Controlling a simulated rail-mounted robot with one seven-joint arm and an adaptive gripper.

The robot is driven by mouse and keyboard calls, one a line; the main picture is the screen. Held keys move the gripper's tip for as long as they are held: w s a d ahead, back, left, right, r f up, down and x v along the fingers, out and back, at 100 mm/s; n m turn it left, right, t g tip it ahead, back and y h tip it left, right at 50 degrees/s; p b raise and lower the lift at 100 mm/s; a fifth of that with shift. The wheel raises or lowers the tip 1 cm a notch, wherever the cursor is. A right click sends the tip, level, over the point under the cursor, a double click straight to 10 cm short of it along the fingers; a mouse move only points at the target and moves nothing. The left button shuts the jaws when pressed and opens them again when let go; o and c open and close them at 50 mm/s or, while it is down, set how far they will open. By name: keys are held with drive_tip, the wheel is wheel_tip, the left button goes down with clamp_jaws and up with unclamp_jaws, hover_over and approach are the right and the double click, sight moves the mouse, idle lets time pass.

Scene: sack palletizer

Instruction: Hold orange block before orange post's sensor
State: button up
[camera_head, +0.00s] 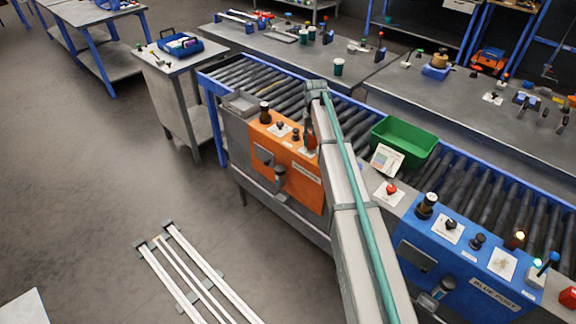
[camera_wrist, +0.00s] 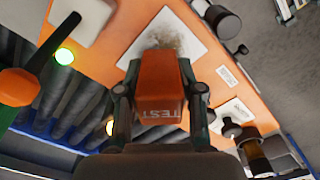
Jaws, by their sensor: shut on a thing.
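The orange block (camera_wrist: 160,85), marked TEST, is between the two fingers of my gripper (camera_wrist: 160,95) in the wrist view. My gripper is shut on it. The block is over the orange post (camera_wrist: 110,45), and its far end overlaps a white plate (camera_wrist: 165,38) with a brownish smudge. I cannot tell the gap between block and plate. A dark cylinder (camera_wrist: 222,20) on the post's edge is up and right of the block; I cannot tell whether it is the sensor. In the head view the orange post (camera_head: 262,145) stands left of my arm, which partly covers it.
Knobs stand on the post at right. In the head view, a green bin (camera_head: 405,142) is on the roller conveyor and the blue post (camera_head: 460,265) stands right.

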drive_tip(key=shift+r, duration=0.1)
drive_tip(key=shift+r+p, duration=2.65)
drive_tip(key=shift+r, duration=2.3)
